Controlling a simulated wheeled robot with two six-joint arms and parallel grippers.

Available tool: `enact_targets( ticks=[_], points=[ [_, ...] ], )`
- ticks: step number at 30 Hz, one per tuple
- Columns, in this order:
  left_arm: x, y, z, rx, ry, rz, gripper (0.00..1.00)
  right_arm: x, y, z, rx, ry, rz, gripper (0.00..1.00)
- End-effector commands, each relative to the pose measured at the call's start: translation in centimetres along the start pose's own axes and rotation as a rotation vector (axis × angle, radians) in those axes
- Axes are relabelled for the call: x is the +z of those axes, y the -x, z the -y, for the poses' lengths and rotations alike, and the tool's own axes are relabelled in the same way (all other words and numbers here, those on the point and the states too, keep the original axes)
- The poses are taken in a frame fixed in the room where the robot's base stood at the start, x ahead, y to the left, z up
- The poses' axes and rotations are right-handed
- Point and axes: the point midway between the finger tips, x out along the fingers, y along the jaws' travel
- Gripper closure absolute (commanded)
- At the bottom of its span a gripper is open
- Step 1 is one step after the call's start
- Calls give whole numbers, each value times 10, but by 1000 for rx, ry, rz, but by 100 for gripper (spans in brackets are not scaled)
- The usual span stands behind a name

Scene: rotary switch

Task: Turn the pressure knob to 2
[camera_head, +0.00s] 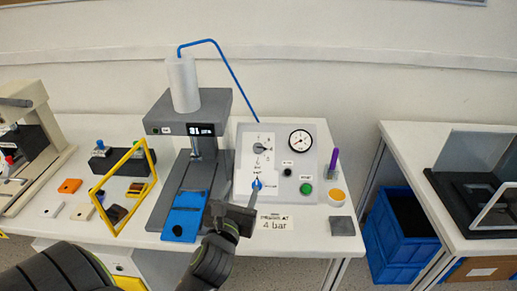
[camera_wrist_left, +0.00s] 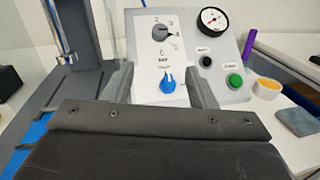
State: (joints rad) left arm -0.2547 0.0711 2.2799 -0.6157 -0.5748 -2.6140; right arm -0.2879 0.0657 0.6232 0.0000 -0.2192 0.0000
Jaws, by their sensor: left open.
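A white sloped control panel (camera_head: 305,160) carries a dark grey rotary knob (camera_head: 262,148) with small marks around it and a blue knob (camera_head: 257,184) below it. The marks are too small to read surely, and I cannot tell which knob sets the pressure. My left gripper (camera_head: 240,192) is open in front of the panel's lower left. In the left wrist view the blue knob (camera_wrist_left: 168,80) shows between the two fingers, with no clear contact. The grey knob (camera_wrist_left: 160,32) shows above it, beyond the fingertips. My right gripper is not in view.
The panel also has a round gauge (camera_head: 300,140), a black button (camera_head: 287,171) and a green button (camera_head: 306,188). A "4 bar" card (camera_head: 273,222) lies in front. A press (camera_head: 185,120) stands left, a yellow frame (camera_head: 107,185) further left, and an orange-topped cup (camera_head: 337,197) right.

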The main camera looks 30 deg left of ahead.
Motion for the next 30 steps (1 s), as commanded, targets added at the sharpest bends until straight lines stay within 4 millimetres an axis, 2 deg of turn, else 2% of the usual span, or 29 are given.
enact_targets(
  ticks=[4, 11, 21, 24, 30],
  points=[
    [1, -20, 0, -1, -4, 3, 48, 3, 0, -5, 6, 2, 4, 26],
    [1, -67, 0, -1, -2, 3, 48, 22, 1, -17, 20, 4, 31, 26],
    [0, -136, 0, 0, 0, 1, 48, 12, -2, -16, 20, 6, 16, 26],
    [0, -150, 0, 0, 0, -1, 48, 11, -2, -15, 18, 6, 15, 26],
    [0, -166, 0, 0, 2, -1, 48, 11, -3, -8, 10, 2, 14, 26]
  ],
)
